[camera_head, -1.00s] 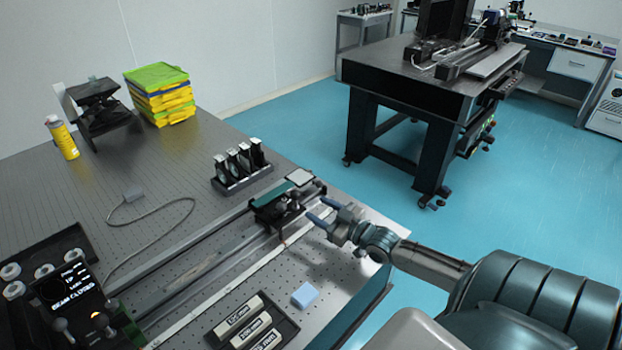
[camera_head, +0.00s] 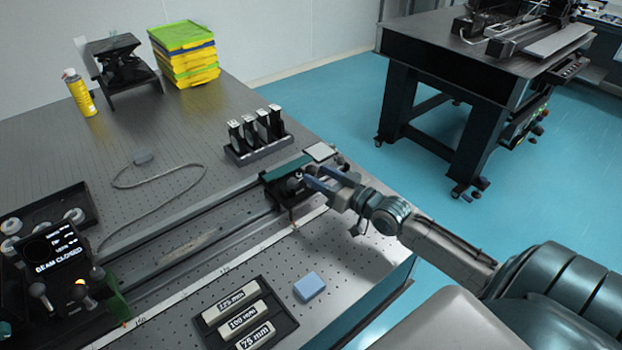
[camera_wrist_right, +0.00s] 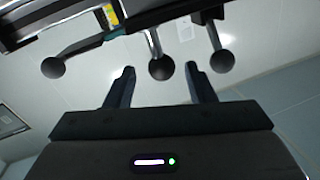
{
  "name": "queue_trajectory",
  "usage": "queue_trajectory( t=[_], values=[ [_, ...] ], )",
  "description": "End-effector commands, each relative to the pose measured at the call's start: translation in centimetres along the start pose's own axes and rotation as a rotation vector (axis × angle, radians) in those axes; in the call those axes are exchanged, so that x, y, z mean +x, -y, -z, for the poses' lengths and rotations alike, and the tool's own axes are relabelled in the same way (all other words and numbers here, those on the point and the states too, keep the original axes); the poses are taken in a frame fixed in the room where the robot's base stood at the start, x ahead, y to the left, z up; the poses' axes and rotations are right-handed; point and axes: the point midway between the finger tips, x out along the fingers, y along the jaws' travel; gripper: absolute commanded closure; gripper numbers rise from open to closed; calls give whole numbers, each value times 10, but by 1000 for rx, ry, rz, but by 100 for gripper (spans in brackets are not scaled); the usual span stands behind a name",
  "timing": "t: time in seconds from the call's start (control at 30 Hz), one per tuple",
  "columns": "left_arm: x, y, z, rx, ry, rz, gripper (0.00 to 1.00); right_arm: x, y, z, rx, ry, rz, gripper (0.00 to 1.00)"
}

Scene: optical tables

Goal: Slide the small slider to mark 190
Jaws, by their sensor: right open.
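The small slider (camera_head: 284,187), a dark carriage with a green top, sits on the twin-rail track (camera_head: 180,216) near its right end. A pale scale strip (camera_head: 205,275) runs along the front rail; its numbers are too small to read surely. My right gripper (camera_head: 318,178) is open, its blue-grey fingers pointing left at the slider's knobs. In the right wrist view three round dark knobs on stalks show beyond the fingers. The middle knob (camera_wrist_right: 161,68) appears between the open fingertips (camera_wrist_right: 158,70); I cannot tell whether they touch it. My left gripper is not in view.
A display unit (camera_head: 62,262) reading "BEAM CLOSED" stands at the track's left end. A rack of dark holders (camera_head: 258,150) stands behind the slider. A tray of labelled blocks (camera_head: 285,322) and a blue block (camera_head: 309,286) lie in front. The table's right edge is near my arm.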

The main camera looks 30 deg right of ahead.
Motion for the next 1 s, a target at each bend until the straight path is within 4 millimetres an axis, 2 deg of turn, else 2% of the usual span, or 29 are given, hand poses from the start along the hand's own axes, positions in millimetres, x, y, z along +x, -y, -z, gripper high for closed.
queue_trajectory(
  t=[0.07,0.3,0.67,0.77,0.93,1.0],
  values=[
    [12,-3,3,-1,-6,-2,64,12,0,-3,1,-5,3,51],
    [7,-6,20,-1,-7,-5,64,32,0,0,0,-1,0,51],
    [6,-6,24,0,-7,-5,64,36,0,0,-1,1,1,51],
    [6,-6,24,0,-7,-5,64,36,0,0,-1,1,1,66],
    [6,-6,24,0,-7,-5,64,36,0,0,-1,1,1,100],
    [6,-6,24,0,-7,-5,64,36,0,0,-1,1,1,100]
  ],
)
